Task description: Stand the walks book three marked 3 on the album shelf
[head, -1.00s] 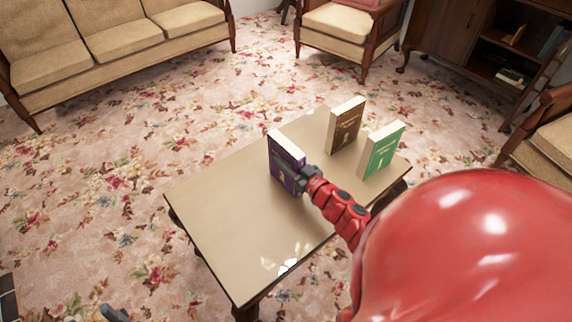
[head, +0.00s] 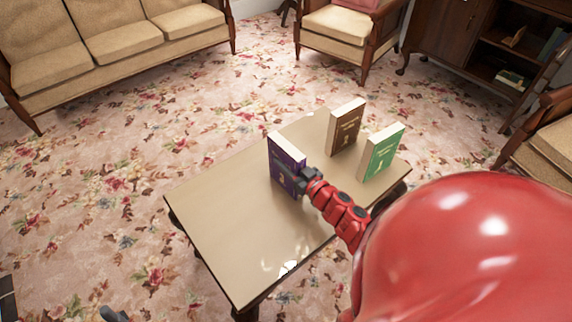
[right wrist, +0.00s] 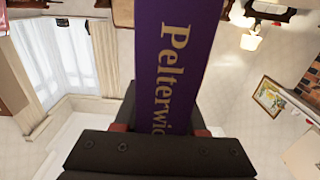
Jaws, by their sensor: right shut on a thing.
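A purple book (head: 284,163) stands upright at the far left part of the low table. My right gripper (head: 303,180) is shut on its right edge. In the right wrist view the purple spine (right wrist: 178,65) rises between my fingers, with gold lettering that starts "Pelterwi". A brown book (head: 345,128) and a green book (head: 381,152) stand upright and apart at the table's far right end. The cover marks are too small to read surely. A dark tip at the bottom left edge looks like part of my left gripper (head: 112,314); its jaws are not shown.
The table (head: 235,235) is bare in its near part. A dark wooden cabinet (head: 450,35) with open shelves holding a few books stands at the top right. A sofa (head: 110,45) and armchairs (head: 345,25) surround the table, with open flowered carpet between.

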